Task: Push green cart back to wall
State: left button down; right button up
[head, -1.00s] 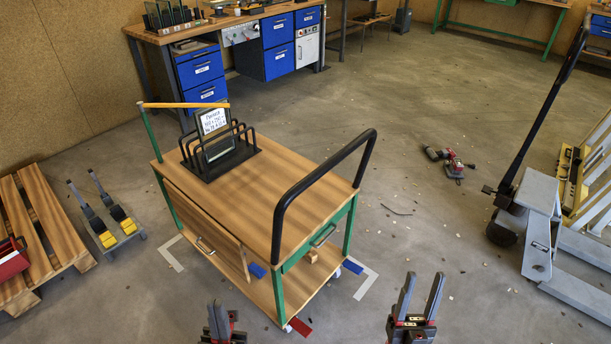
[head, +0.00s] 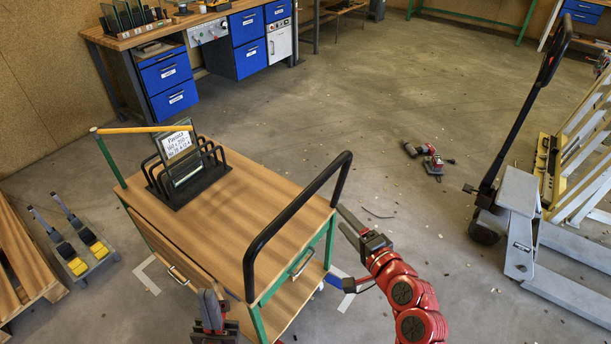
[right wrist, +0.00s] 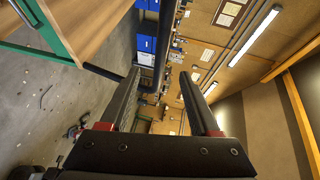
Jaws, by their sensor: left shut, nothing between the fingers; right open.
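The cart has a wooden top (head: 225,215), a green frame (head: 329,243) and a black loop handle (head: 300,205) at its right end. A rack (head: 187,172) with a glass pane and white label stands on the top. My right gripper (head: 341,217) is open beside the handle's right upright. In the right wrist view, the handle (right wrist: 163,45) shows between the open fingers (right wrist: 160,78), apparently beyond the tips; I see no contact. My left gripper (head: 209,296) is shut and empty, low by the cart's near side. The cart's lower wheels are mostly hidden.
A workbench (head: 240,14) with blue drawers stands by the back wall (head: 60,70). A grey pallet jack (head: 518,215) stands right. A pallet (head: 22,262) and yellow-footed clamps (head: 75,240) lie left. A red-black tool (head: 432,162) lies on the floor. White corner tape (head: 147,275) marks the floor.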

aim_at(311, 195)
jog(key=shift+g+y, duration=0.3)
jog(key=shift+y, duration=0.1)
jog(key=x, duration=0.5)
jog(key=a+p+x, duration=0.1)
jog(key=x, duration=0.4)
jog(key=p+x, duration=0.1)
jog(key=x, duration=0.4)
jog(key=shift+s+a+r, duration=0.15)
jog(key=shift+a, duration=0.15)
jog(key=shift+x, duration=0.85)
grip_shut()
